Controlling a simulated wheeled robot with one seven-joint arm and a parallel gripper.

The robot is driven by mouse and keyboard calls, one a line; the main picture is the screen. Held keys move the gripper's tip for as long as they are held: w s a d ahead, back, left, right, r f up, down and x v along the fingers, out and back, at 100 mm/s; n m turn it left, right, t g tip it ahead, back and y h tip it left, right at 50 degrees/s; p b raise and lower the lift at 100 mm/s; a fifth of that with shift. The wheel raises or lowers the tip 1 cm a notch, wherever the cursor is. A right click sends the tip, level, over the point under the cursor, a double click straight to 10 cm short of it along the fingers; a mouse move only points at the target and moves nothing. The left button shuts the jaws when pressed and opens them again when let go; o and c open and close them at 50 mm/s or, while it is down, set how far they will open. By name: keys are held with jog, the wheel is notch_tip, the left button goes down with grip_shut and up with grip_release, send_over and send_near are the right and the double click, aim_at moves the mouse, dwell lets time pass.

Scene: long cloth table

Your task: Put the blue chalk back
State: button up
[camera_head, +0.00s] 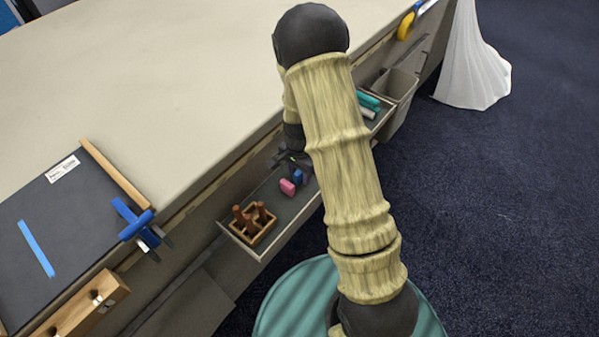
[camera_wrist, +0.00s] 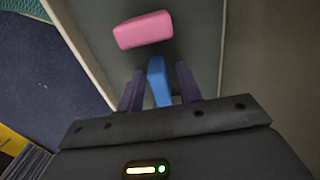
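The blue chalk (camera_head: 298,177) is a small blue block in the grey tray (camera_head: 283,239) along the table's side. In the wrist view the blue chalk (camera_wrist: 159,82) lies between the two fingers of my gripper (camera_wrist: 159,68). Narrow gaps show on both sides of it, so the fingers look open around it. In the head view my gripper (camera_head: 293,160) is dark, low over the tray, and partly hidden by my arm. A pink block (camera_wrist: 143,30) lies just beyond the fingertips; it also shows in the head view (camera_head: 288,187).
A wooden holder with brown pegs (camera_head: 253,223) sits at the tray's near end. Green and white pieces (camera_head: 368,104) lie farther along, beside a grey bin (camera_head: 397,88). A blue clamp (camera_head: 135,222) grips a dark board (camera_head: 85,225) with a blue stripe. The tabletop (camera_head: 150,80) is mostly bare.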

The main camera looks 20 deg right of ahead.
jog(key=shift+r, duration=0.1)
notch_tip(320, 180, up, 12)
jog(key=p, duration=0.2)
dwell(0.5)
dwell(0.4)
jog(key=s+r+n+t, duration=0.2)
jog(key=s+r+n, duration=0.6)
jog(key=s, duration=0.6)
jog(key=n, duration=0.2)
jog(key=shift+s+r+n+t, duration=0.15)
jog(key=shift+n+t, duration=0.15)
jog(key=shift+n, duration=0.1)
